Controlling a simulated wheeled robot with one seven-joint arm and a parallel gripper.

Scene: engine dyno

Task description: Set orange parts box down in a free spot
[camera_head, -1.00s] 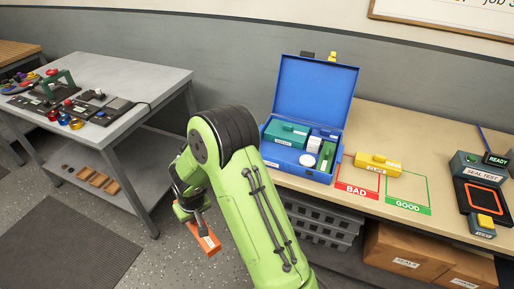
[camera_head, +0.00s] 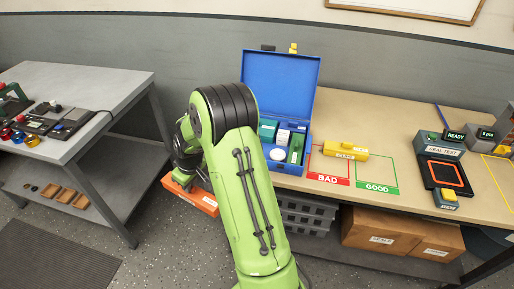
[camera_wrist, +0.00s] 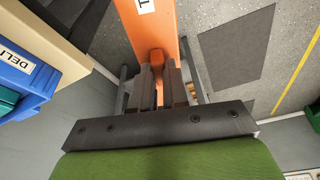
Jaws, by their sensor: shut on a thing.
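The orange parts box (camera_head: 197,196) hangs in my gripper (camera_head: 183,180), over the floor to the left of the wooden bench. In the wrist view my gripper (camera_wrist: 160,85) is shut on the orange box (camera_wrist: 155,35), on a small orange part at its near end. A white label shows on the box, mostly cut off by the top edge. My green arm hides part of the space behind and right of the box in the head view.
The wooden bench (camera_head: 420,150) holds an open blue case (camera_head: 283,90), a yellow box (camera_head: 345,151), BAD (camera_head: 328,179) and GOOD (camera_head: 377,188) marked areas and a seal tester (camera_head: 445,172). A grey table (camera_head: 115,85) stands left, its right part clear. Cardboard boxes (camera_head: 400,232) sit below the bench.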

